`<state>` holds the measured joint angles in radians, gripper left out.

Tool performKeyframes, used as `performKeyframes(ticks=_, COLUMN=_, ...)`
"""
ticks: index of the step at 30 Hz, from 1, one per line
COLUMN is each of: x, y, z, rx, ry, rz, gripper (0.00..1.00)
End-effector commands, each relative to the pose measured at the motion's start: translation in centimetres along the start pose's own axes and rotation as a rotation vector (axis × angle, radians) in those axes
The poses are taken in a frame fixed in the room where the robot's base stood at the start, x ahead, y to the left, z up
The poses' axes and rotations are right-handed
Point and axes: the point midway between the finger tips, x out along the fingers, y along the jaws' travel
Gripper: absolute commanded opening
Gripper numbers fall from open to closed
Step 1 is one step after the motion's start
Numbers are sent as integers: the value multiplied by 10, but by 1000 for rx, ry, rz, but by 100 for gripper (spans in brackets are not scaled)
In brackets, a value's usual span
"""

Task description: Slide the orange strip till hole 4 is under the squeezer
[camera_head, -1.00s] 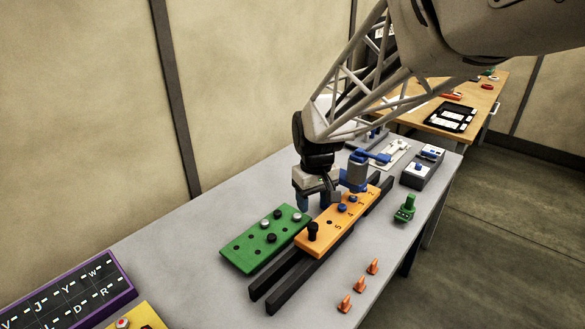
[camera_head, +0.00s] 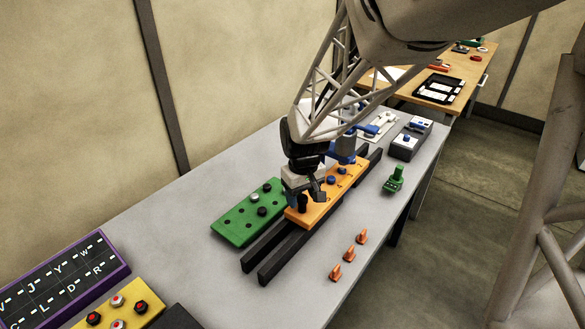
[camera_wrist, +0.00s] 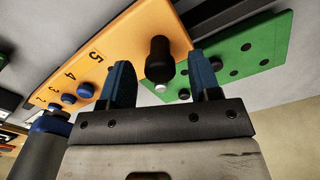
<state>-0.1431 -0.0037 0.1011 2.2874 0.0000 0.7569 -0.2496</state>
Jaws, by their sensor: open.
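The orange strip (camera_head: 346,176) lies on dark rails (camera_head: 262,254), with its far end at the blue squeezer (camera_head: 343,148). A black knob (camera_wrist: 158,58) stands on its near end, beside the number 5. Blue buttons (camera_wrist: 86,90) sit further along by the lower numbers. The squeezer also shows at lower left in the wrist view (camera_wrist: 44,135). My gripper (camera_head: 305,198) is open over the strip's near end. In the wrist view its two blue fingers (camera_wrist: 162,82) stand on either side of the knob, apart from it. Which hole is under the squeezer is hidden.
A green plate (camera_head: 240,222) with pegs lies left of the rails. Orange cones (camera_head: 349,256) and a green piece (camera_head: 394,180) stand to the right. A yellow button box (camera_head: 128,306) and a purple-framed letter board (camera_head: 66,282) are at near left.

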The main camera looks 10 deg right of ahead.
Motion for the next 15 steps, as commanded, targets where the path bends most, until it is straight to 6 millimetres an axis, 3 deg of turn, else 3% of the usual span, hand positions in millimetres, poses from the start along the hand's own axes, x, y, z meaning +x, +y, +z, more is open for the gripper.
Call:
performKeyframes(ticks=6, x=0, y=0, z=0, rx=0, ry=0, rz=0, gripper=57)
performKeyframes(ticks=15, x=0, y=0, z=0, rx=0, ry=0, rz=0, gripper=11)
